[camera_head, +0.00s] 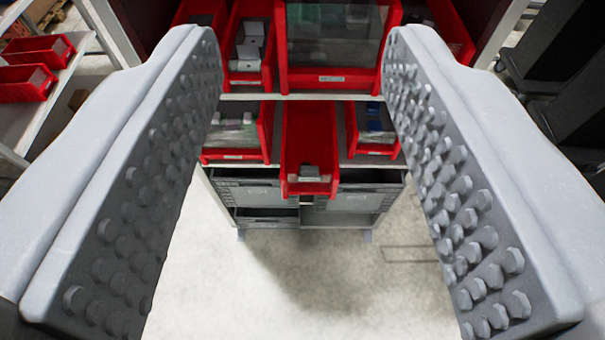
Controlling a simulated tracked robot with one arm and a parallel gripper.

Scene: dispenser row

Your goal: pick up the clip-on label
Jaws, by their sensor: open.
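A small grey clip-on label (310,171) sits at the front wall of the middle red bin (290,150), on the lower shelf level. This bin sticks out further towards me than the bins beside it. My gripper (304,62) is open, with its two studded grey fingers wide apart at the left and right. Nothing is between the fingers close to me. The label lies beyond the gripper, near the middle of the view, and is not touched. Its exact shape is too small to tell.
Red bins with goods (235,134) and (377,131) flank the middle bin. A larger red bin with a clear front (335,85) stands above. Grey crates (345,197) are below. A side shelf with red bins (35,52) is at the left. The pale floor in front is clear.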

